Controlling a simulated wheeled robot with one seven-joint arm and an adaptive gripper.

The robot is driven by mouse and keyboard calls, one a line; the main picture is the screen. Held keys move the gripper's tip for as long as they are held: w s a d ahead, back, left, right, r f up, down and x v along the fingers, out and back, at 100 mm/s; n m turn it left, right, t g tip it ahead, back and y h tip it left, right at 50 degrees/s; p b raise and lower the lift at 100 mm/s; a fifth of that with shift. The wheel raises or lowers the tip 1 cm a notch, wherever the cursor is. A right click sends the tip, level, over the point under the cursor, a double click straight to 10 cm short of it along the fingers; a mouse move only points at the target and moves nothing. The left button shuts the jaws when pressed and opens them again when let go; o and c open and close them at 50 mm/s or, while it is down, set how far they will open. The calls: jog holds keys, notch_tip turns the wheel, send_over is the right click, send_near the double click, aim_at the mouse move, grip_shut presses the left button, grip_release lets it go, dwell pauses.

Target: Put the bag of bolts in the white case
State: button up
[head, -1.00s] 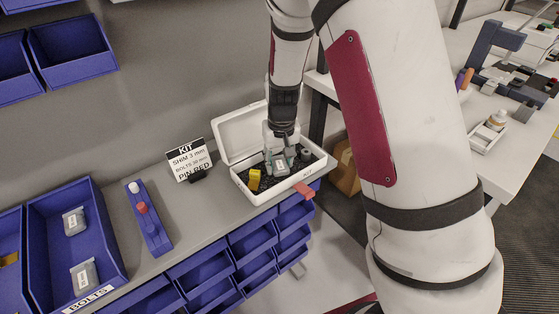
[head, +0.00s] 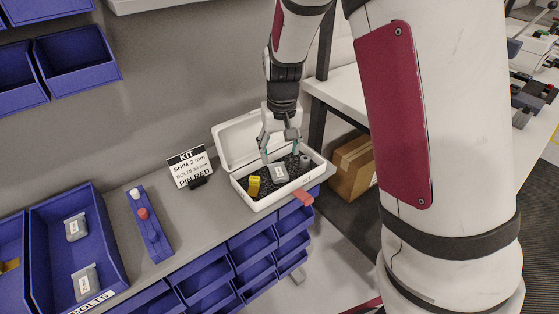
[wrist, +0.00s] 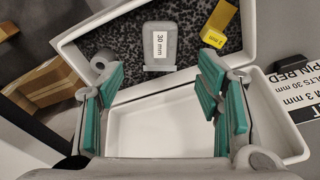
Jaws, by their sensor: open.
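The white case (head: 262,203) stands open on the grey bench, its lid tilted back. Inside on dark foam lies a grey bag of bolts (head: 280,173); in the wrist view the bag (wrist: 160,63) carries a "30 mm" label. My gripper (head: 279,155) is open and empty just above the case, its teal-padded fingers (wrist: 163,100) apart. In the wrist view the bag lies beyond the fingertips, touching neither. A yellow shim (head: 253,187) marked in mm and a grey ring-shaped part (wrist: 102,60) also lie in the case.
A kit card (head: 190,167) stands left of the case. A blue holder (head: 151,229) has a white and a red pin. A blue bolts bin (head: 108,232) holds two more bags. A red tab (head: 303,197) sits at the case's front.

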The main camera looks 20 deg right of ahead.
jog(key=s+r+y, duration=0.1)
jog(key=s+r, duration=1.4)
jog(key=r, duration=0.1)
jog(key=s+n+t, duration=0.1)
jog(key=s, duration=1.5)
jog(key=shift+d+r+h, duration=0.2)
jog(key=shift+r+h, duration=0.2)
notch_tip(320, 180, up, 6)
jog(key=t+p, duration=0.1)
jog(key=p, duration=0.4)
jog(key=shift+t, duration=0.4)
jog(key=shift+r, duration=0.1)
